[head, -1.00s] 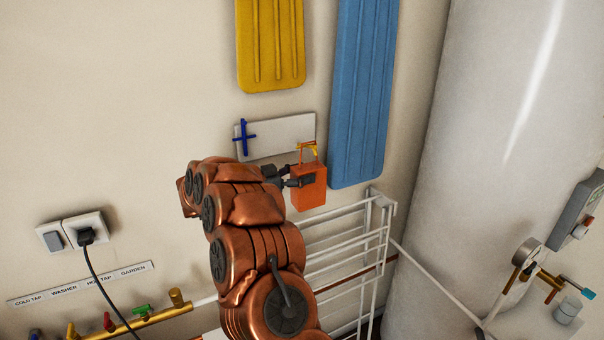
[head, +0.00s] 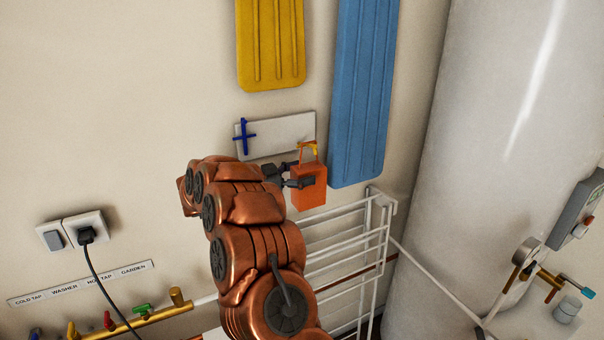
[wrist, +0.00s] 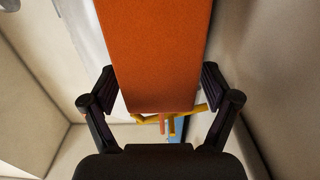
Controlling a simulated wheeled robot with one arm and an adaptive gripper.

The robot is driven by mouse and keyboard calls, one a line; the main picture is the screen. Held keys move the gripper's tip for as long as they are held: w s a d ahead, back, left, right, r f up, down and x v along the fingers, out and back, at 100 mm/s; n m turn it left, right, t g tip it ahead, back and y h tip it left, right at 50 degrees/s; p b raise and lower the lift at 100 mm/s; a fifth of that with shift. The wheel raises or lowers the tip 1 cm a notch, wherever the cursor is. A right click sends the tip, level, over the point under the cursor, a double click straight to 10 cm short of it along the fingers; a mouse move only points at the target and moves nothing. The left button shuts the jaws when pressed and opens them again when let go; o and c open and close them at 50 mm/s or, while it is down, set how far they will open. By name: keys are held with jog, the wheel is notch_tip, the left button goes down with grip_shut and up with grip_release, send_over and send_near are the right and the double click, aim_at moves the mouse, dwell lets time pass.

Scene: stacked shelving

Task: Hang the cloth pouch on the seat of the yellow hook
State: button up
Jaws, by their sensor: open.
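The cloth pouch (head: 308,194) is an orange block with a thin loop above it, upright in front of the wall. The loop's top meets the yellow hook (head: 307,146) on the white board; I cannot tell exactly where on the hook it bears. In the wrist view the pouch (wrist: 155,50) fills the top middle, with the yellow hook (wrist: 180,118) and part of the loop just beyond it. My gripper (head: 299,174) is open around the pouch. In the wrist view its fingers (wrist: 158,80) stand either side, with a gap at least on the right.
A blue hook (head: 244,137) sits on the left of the white board (head: 285,132). A yellow panel (head: 270,45) hangs above and a blue panel (head: 360,95) to the right. A white rack (head: 345,240) stands below right, beside a large white tank (head: 480,150).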

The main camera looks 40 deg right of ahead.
dwell(0.3)
jog(key=shift+v, duration=3.45)
jog(key=shift+o, duration=0.3)
jog(key=shift+o, duration=0.9)
jog(key=v, duration=1.2)
jog(key=shift+s, duration=0.15)
